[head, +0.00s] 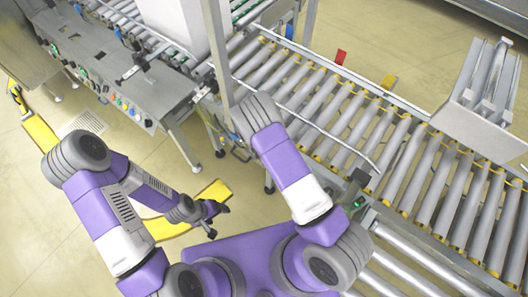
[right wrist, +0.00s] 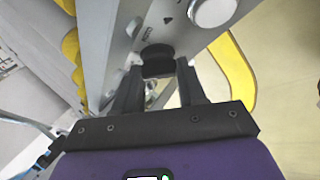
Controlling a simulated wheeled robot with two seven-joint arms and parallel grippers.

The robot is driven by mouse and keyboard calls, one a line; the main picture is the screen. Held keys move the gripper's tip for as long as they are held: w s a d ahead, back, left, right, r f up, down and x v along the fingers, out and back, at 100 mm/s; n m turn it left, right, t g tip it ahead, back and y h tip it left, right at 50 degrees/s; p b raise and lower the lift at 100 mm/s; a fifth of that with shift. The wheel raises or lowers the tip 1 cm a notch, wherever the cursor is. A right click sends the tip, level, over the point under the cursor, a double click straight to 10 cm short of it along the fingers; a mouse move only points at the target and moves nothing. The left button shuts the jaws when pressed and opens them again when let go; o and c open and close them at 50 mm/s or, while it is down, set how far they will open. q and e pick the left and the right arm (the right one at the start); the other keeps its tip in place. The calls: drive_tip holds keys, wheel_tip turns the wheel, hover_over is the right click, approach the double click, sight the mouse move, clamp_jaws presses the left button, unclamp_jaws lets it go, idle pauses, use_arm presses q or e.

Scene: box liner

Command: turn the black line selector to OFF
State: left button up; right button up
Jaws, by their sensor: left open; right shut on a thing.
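The black line selector (right wrist: 157,60) is a dark knob on a grey metal panel (right wrist: 128,32) in the right wrist view. My right gripper (right wrist: 160,78) has its two dark fingers on either side of the knob and is shut on it. The fingers hide part of the knob, and I cannot read its pointer or position. In the head view my right forearm hides the right gripper and the selector. My left gripper (head: 213,214) is open and empty, low over the floor in the head view, away from the panel.
A pale round part (right wrist: 212,10) sits beside the selector on the panel. A roller conveyor (head: 375,135) runs along the right, with a grey metal fixture (head: 480,125) on it. A machine with coloured buttons (head: 112,82) stands at the left. Yellow strips (head: 40,132) mark the floor.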

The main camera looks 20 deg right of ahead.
drive_tip(key=m+b, duration=0.1)
drive_tip(key=m+t+b, duration=0.2)
drive_tip(key=shift+s+f+m+h, duration=0.1)
drive_tip(key=shift+f+m+h, duration=0.2)
drive_tip(key=shift+m, duration=0.1)
drive_tip(key=shift+r+m+t+h+b, duration=0.15)
drive_tip(key=shift+m+t+h+b, duration=0.4)
drive_tip(key=shift+m+b, duration=0.75)
drive_tip(key=o, duration=1.1)
drive_tip(key=shift+r, duration=0.1)
drive_tip(key=shift+c, duration=0.2)
drive_tip(key=shift+r, duration=0.15)
